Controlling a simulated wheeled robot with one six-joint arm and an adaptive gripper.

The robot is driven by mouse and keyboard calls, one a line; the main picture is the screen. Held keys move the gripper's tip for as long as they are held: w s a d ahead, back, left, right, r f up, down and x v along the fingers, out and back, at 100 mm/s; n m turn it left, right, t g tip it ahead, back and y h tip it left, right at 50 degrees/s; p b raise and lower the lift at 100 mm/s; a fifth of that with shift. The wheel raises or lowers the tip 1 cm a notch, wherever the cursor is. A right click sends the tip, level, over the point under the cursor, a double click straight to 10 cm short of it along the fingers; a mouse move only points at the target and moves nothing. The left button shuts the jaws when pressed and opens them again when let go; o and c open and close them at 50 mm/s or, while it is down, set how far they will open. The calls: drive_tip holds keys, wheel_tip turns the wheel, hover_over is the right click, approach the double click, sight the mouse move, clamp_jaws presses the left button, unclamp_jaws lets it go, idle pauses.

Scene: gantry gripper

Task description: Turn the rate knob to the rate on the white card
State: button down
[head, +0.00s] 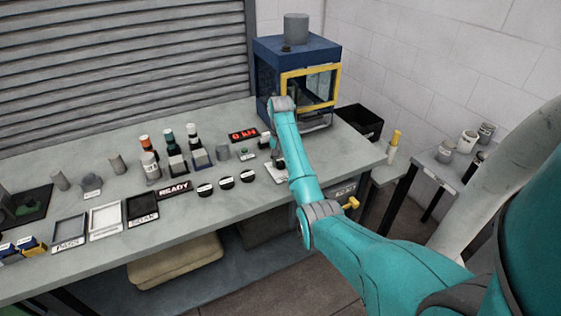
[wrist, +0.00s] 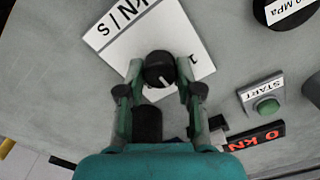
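The rate knob (wrist: 159,70) is a round black knob with a white pointer line, on a white plate (wrist: 188,44). In the wrist view its pointer slants toward the lower right, and a "1" is printed on the plate to the right. My gripper (wrist: 160,72) has one fingertip against each side of the knob and looks shut on it. Large "kN/S" lettering (wrist: 115,27) stands on a white strip beside the plate; its number is out of view, and I cannot tell whether this is the card. In the head view my arm mostly hides the knob.
A green START button (wrist: 267,106) and a red "0 kN" display (wrist: 258,136) lie right of my gripper in the wrist view. In the head view the blue press (head: 297,50) stands just behind my gripper. Bottles, three black round dials (head: 226,183) and trays lie to the left.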

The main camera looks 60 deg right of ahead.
drive_tip(key=shift+n, duration=0.4)
drive_tip(key=n, duration=0.4)
drive_tip(key=shift+n, duration=0.4)
drive_tip(key=n, duration=0.6)
drive_tip(key=shift+n, duration=0.3)
drive_tip(key=c, duration=0.8)
unclamp_jaws()
drive_tip(key=shift+o, duration=0.2)
